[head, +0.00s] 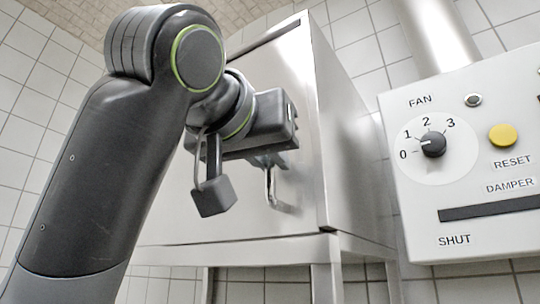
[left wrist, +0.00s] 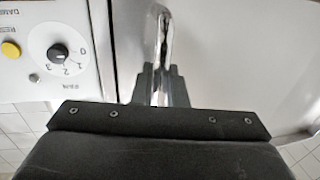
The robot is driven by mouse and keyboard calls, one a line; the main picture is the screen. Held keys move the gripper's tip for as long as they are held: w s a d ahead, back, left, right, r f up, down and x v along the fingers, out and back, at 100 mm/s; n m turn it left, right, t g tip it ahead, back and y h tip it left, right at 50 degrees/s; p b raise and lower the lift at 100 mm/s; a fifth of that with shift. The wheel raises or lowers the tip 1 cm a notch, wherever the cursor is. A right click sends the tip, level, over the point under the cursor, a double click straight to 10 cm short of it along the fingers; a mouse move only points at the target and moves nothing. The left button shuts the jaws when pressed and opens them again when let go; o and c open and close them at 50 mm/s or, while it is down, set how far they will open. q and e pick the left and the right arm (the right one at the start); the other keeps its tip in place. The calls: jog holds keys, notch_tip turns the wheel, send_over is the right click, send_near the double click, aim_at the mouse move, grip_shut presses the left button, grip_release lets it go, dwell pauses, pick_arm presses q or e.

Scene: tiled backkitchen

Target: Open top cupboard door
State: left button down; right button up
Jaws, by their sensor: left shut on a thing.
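The stainless steel cupboard (head: 300,110) fills the middle of the head view, standing on metal legs. Its front door (head: 235,225) looks closed or nearly so; a dark strip runs along its top edge. The door also shows in the left wrist view (left wrist: 245,60). A bright vertical bar handle (head: 271,188) is on the door near its right side. My left gripper (head: 268,162) is at the handle's upper part, shut on it. In the left wrist view the handle (left wrist: 162,35) runs down between the dark fingers (left wrist: 160,85). My right gripper is in neither view.
A white control panel (head: 470,160) with a fan knob (head: 433,144), a yellow reset button (head: 503,135) and a damper slot stands right of the cupboard. A steel pipe (head: 437,35) rises behind it. White tiled walls surround the scene.

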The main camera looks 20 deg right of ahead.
pick_arm(q)
jog(key=w, duration=0.1)
jog(key=p, duration=0.4)
send_near(173, 194)
jog(key=x, duration=0.6)
jog(key=c, duration=1.5)
grip_release()
jog(key=shift+s, duration=0.1)
jog(key=shift+c, duration=0.2)
